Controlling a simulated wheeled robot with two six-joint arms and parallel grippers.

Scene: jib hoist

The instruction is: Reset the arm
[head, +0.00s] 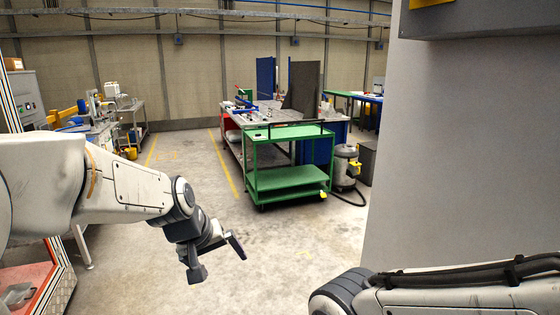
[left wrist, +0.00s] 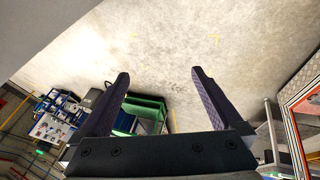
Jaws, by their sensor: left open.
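My left arm comes in from the left in the head view, stretched forward over the bare floor. My left gripper (head: 217,262) hangs at its end, open and empty, touching nothing. Part of my right arm (head: 450,295) shows at the lower right of the head view. Its gripper is out of the picture. No hoist can be made out in either view.
A green two-shelf cart (head: 290,178) stands ahead, in front of a cluttered workbench (head: 268,112). A grey vacuum (head: 345,168) is right of it. A grey panel (head: 465,150) fills the right side. The floor (head: 170,215) between is clear.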

